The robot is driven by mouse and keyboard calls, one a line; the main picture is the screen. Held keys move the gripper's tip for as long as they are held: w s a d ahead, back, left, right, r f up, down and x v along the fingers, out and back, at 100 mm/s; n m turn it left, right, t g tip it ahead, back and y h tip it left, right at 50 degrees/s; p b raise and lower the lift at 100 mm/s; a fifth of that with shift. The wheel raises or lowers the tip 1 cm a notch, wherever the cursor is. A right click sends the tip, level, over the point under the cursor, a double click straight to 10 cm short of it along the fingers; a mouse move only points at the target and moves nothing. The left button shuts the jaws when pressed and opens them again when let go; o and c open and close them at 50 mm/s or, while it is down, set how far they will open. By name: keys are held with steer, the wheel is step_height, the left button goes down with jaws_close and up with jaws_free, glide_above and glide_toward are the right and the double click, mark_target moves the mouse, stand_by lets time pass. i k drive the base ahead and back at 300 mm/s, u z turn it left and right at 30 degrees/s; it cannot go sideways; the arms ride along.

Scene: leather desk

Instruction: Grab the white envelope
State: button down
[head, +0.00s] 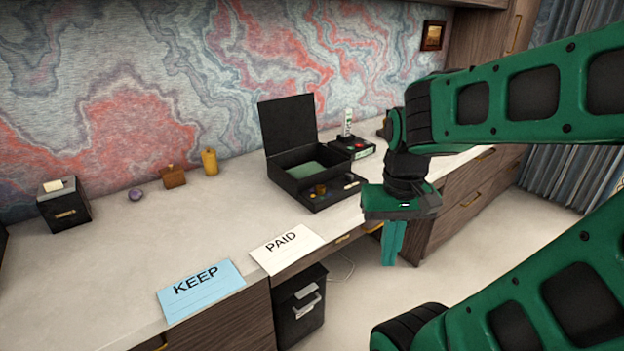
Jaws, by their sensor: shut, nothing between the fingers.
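A flat white rectangle marked PAID (286,248) lies at the desk's front edge; it is the largest white paper-like thing in view, and I cannot tell for sure whether it is an envelope. A smaller cream-white piece (54,185) shows at the top of a black box at the far left. My green gripper (392,263) points down, shut and empty, to the right of the PAID piece and apart from it. It appears in front of the desk's drawer fronts.
A light blue KEEP card (201,290) lies left of PAID. An open black case (292,160) stands at the back with its lid raised. A yellow bottle (210,162) stands further left. A black bin (300,308) is below the desk. The left desktop is mostly clear.

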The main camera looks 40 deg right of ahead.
mark_target(274, 256)
steer(key=u, duration=1.1)
steer(key=i, duration=0.35)
steer(key=z, duration=0.55)
